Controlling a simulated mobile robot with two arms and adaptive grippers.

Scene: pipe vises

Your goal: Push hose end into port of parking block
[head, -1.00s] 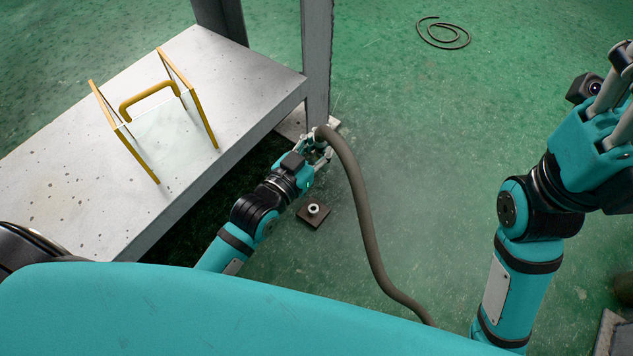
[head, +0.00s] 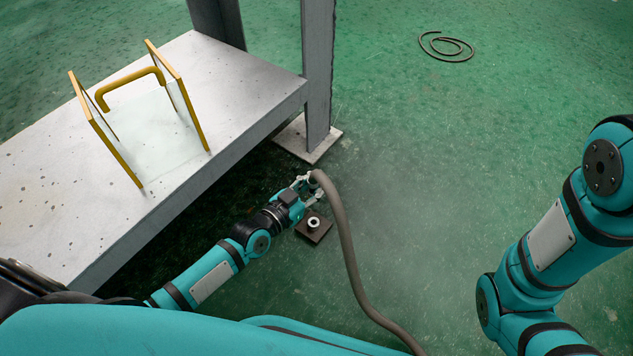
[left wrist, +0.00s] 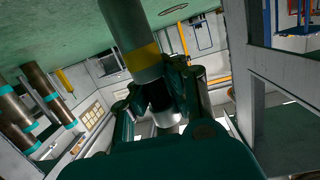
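The brown-grey hose (head: 345,235) rises from the lower edge of the head view to my left gripper (head: 310,187). My left gripper is shut on the hose near its end. The left wrist view shows the hose, with a yellow band (left wrist: 142,59), between the fingers (left wrist: 162,98). The parking block (head: 313,236) is a dark square plate on the floor with a light round port (head: 313,222) standing up from it. The gripper is just above and behind the port in the head view, apart from it. My right gripper is out of view.
A grey metal bench (head: 225,70) with a yellow-edged rack (head: 150,125) stands on the left. Its post (head: 318,75) and foot plate (head: 325,147) are behind the gripper. A coiled hose (head: 446,57) lies on the far floor. The green floor to the right is clear.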

